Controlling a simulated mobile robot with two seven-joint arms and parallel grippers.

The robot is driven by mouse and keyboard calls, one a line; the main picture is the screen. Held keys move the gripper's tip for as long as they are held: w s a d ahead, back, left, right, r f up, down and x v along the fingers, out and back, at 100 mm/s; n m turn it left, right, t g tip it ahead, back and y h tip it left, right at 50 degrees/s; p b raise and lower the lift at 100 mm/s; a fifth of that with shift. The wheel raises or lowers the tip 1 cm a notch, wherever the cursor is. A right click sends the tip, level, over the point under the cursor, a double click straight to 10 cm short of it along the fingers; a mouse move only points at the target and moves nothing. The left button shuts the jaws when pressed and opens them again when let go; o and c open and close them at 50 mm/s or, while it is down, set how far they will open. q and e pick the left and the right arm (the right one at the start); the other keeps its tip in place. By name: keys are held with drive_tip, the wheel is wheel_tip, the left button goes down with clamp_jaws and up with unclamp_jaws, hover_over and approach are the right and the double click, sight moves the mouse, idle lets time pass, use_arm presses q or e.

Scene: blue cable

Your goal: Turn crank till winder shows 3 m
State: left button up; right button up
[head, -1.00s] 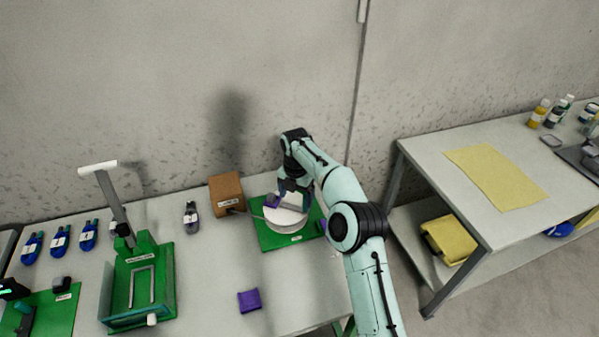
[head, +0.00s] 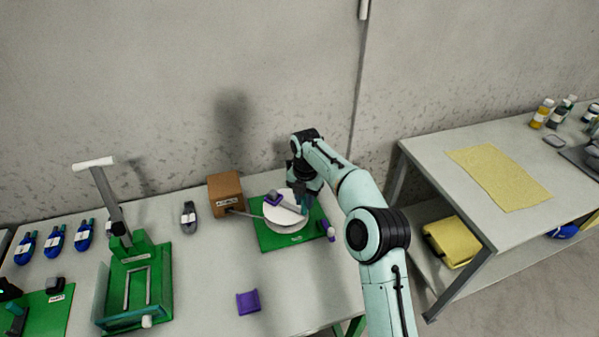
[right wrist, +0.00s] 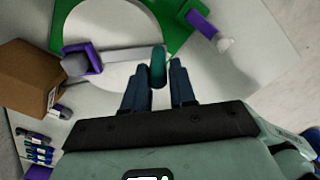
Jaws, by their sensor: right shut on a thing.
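The winder is a white round disc (head: 284,213) on a green base plate (head: 276,239), on the bench in the head view. A white crank arm lies across the disc, with a purple block (head: 273,198) near one end. In the right wrist view the disc (right wrist: 100,25) and the purple block (right wrist: 84,60) show too. My right gripper (right wrist: 158,75) is shut on the dark green crank handle (right wrist: 158,66), at the other end of the arm. No metre reading is legible. My left gripper is out of view.
A brown box (head: 226,194) stands left of the winder, with a grey cable running between them. A purple and white part (head: 327,230) sits at the plate's right edge. A purple piece (head: 248,302) lies in front. A green lever fixture (head: 135,285) stands further left.

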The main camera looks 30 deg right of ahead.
drive_tip(key=shift+s+a+f+b, duration=0.15)
drive_tip(key=shift+a+b, duration=0.15)
drive_tip(key=shift+a, duration=0.05)
drive_tip(key=shift+c, duration=0.4)
drive_tip(key=shift+o, duration=0.3)
drive_tip(key=shift+s+a, duration=0.25)
drive_tip(key=shift+a, duration=0.3)
drive_tip(key=shift+w+a, duration=0.1)
drive_tip(key=shift+a, duration=1.45)
drive_tip(key=shift+c, duration=0.3)
drive_tip(key=o, duration=0.7)
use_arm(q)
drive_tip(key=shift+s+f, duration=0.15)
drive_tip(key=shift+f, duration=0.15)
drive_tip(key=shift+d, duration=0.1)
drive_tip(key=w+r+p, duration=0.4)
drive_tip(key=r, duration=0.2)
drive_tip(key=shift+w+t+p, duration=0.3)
use_arm(e)
wheel_tip(320, 180, up, 8)
drive_tip(key=shift+r, duration=0.1)
